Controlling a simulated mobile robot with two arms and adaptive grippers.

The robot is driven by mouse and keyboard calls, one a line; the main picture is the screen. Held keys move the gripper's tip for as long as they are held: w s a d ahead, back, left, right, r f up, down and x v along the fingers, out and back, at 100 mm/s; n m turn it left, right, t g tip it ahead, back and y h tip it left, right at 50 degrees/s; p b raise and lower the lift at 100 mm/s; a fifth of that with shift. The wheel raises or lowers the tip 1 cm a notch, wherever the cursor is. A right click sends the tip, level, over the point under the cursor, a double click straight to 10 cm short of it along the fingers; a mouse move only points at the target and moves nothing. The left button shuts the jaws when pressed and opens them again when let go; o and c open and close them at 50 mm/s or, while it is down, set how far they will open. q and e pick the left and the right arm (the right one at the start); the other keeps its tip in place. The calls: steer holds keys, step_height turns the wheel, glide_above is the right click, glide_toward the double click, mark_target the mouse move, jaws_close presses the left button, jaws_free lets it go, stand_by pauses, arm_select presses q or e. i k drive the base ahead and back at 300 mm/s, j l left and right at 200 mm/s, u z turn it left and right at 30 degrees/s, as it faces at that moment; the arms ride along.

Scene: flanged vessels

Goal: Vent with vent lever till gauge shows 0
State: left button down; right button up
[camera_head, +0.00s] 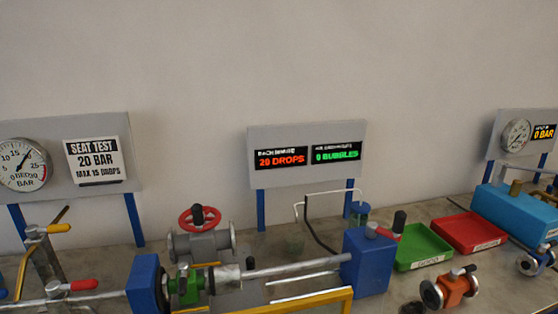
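A round pressure gauge (22,165) is on the grey panel at the far left, partly cut off by the picture edge. Its needle seems to point up and to the right, away from zero; the exact reading is hard to tell. No readable label shows which one is the vent lever. Neither gripper is in view.
A sign (96,161) reads SEAT TEST 20 BAR. A middle panel shows 20 DROPS (282,158) and 0 BUBBLES (336,155). A green valve (186,286) is between blue blocks. A red-wheel valve (201,240), green tray (423,246), red tray (468,232) and orange valve (452,289) crowd the bench.

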mark_target(76, 286)
steer(key=u, duration=1.35)
